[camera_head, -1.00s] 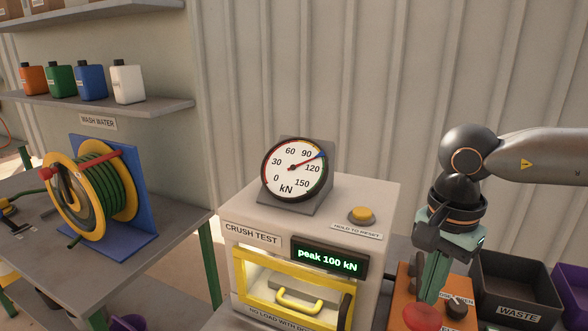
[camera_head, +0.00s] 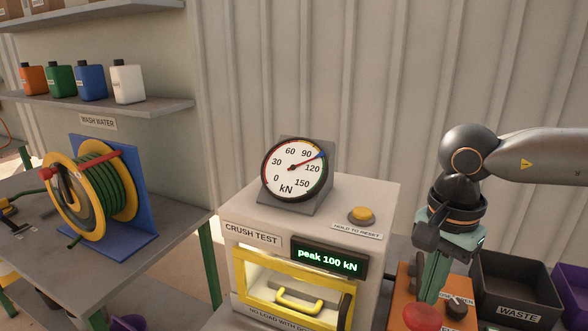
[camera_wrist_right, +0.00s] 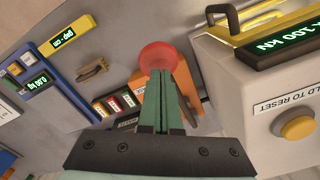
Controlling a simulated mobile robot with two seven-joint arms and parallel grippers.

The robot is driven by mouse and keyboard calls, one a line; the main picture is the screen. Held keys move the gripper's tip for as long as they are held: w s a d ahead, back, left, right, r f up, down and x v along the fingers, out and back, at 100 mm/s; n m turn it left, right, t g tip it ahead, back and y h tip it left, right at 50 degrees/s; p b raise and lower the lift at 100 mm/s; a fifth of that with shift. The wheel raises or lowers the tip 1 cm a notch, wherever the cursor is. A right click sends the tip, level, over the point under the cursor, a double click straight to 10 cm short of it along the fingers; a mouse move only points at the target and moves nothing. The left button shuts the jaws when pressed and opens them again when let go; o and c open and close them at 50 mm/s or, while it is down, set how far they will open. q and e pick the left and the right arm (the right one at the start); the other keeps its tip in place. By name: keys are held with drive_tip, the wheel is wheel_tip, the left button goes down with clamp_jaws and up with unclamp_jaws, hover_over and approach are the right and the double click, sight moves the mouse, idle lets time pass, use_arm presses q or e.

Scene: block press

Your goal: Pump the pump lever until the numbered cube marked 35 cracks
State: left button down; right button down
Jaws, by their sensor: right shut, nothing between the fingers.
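The crush-test press (camera_head: 375,200) stands in the middle of the head view. Its dial (camera_head: 295,168) reads about 100 kN and its display (camera_head: 328,260) says "peak 100 kN". The yellow-framed door (camera_head: 290,302) is down across the chamber; I cannot make out the cube marked 35 inside. The pump lever's red knob (camera_head: 422,317) is at the lower right, above the orange pump box (camera_head: 398,298). My right gripper (camera_head: 432,296) points down at the red knob, shut and empty, its tips at or very near it. The knob also shows in the right wrist view (camera_wrist_right: 158,56) beyond the fingertips. My left gripper is out of view.
A yellow reset button (camera_head: 361,215) sits on the press top. A black dial knob (camera_head: 457,308) is on the pump box. A dark waste bin (camera_head: 518,314) stands to the right. A hose reel (camera_head: 100,195) is on the left table.

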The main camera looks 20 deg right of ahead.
sight(425, 308)
wheel_tip(425, 308, down, 7)
drive_tip(key=b, duration=0.6)
drive_tip(key=shift+r, duration=0.15)
drive_tip(key=shift+f+b, duration=0.65)
drive_tip(key=shift+f, duration=0.1)
drive_tip(key=shift+f+b, duration=0.65)
drive_tip(key=shift+f, duration=0.1)
drive_tip(key=shift+r, duration=0.15)
drive_tip(key=shift+r+p, duration=0.5)
wheel_tip(425, 308, up, 5)
drive_tip(key=p, duration=0.4)
wheel_tip(425, 308, up, 8)
drive_tip(key=p, duration=0.5)
drive_tip(key=shift+f+p, duration=0.15)
drive_tip(key=shift+p, duration=0.2)
